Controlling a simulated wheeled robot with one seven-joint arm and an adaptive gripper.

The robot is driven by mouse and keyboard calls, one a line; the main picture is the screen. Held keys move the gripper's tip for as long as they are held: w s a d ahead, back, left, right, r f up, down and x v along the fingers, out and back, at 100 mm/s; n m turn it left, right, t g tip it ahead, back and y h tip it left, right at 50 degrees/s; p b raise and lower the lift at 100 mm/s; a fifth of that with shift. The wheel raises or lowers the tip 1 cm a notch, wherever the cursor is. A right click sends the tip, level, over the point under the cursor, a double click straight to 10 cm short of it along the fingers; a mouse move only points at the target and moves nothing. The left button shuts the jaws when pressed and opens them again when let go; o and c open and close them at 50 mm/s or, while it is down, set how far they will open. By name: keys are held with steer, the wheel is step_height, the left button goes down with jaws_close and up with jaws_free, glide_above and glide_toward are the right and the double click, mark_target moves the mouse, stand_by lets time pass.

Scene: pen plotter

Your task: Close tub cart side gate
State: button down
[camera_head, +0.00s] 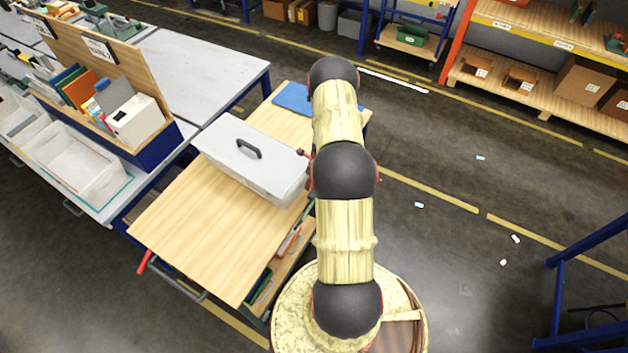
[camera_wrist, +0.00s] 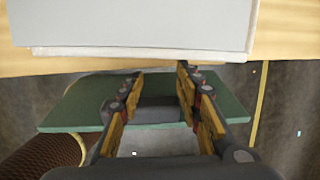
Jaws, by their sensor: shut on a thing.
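The tub cart's wooden top (camera_head: 190,225) shows at the left of my arm in the head view, with a pale grey lidded tub (camera_head: 225,160) on it. In the wrist view, a flat green panel (camera_wrist: 75,105), which looks like the side gate, juts out below the wooden edge. My gripper (camera_wrist: 160,85) reaches over the panel, with its fingers on both sides of a dark grey bar (camera_wrist: 155,108) on it, and is shut on that bar. In the head view my arm hides the gripper and the gate.
A blue mat (camera_head: 293,98) lies at the cart top's far end. A workbench (camera_head: 200,75) with folders and bins stands at left. Shelving (camera_head: 520,80) with boxes stands at the back right. The floor right of my arm is mostly clear, with small litter.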

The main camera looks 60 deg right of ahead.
steer(key=c, duration=1.6)
jaws_free()
steer(key=shift+y, duration=0.3)
steer(key=a, duration=0.1)
steer(key=s+a+f, duration=0.1)
steer(key=a, duration=0.1)
steer(key=shift+s+a+f, duration=0.25)
steer(key=shift+a+f, duration=0.1)
steer(key=shift+f, duration=0.05)
steer(key=o, duration=0.4)
steer(key=shift+w+a+r, duration=0.1)
steer(key=shift+a, duration=0.05)
steer(key=shift+c, duration=0.2)
steer(key=o, duration=0.7)
steer(key=shift+w+d+r, duration=0.1)
steer(key=shift+w+d, duration=0.05)
steer(key=shift+d, duration=0.15)
steer(key=o, duration=0.4)
steer(key=shift+d+r, duration=0.15)
steer(key=shift+d, duration=0.05)
steer(key=shift+c, duration=0.2)
steer(key=shift+w+d, duration=0.1)
steer(key=shift+d, duration=0.05)
steer(key=shift+r, duration=0.1)
steer(key=v, duration=1.1)
steer(key=shift+r, duration=0.4)
